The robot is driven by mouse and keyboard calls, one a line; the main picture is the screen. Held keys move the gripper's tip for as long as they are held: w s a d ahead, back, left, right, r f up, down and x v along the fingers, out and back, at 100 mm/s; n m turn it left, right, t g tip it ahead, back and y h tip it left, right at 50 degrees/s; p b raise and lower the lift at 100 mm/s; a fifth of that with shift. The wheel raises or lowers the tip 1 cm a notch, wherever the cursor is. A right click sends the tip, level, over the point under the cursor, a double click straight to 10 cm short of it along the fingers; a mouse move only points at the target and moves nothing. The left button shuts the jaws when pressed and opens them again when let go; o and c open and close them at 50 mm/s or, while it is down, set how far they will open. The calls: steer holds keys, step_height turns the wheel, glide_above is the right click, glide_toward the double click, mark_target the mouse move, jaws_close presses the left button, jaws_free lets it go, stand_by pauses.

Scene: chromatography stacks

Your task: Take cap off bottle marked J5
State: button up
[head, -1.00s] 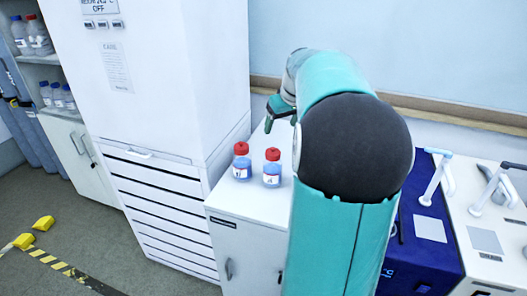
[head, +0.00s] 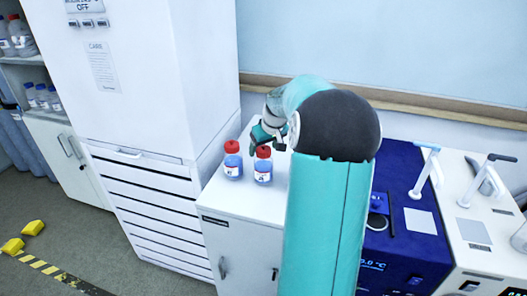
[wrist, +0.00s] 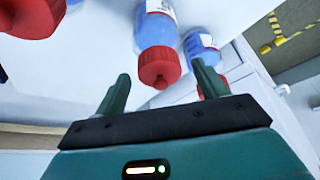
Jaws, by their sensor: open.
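Two bottles of blue liquid with red caps and white labels stand on the white cabinet, a left bottle (head: 232,166) and a right bottle (head: 263,172). The label writing is too small to read, so I cannot tell which is J5. My gripper (head: 267,138) is open, just above and behind the right bottle's cap. In the wrist view one bottle (wrist: 157,30) has its red cap (wrist: 159,69) between the open fingers of my gripper (wrist: 160,72), with gaps at both sides. A second bottle (wrist: 203,49) is partly behind the right finger.
The white cabinet (head: 245,212) has bare top around the bottles. A tall white unit (head: 150,85) stands left. A blue device (head: 400,245) is right of my arm. Another red cap (wrist: 32,17) is cut off at the wrist view's upper left.

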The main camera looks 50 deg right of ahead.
steer(key=c, duration=1)
steer(key=shift+r, duration=0.1)
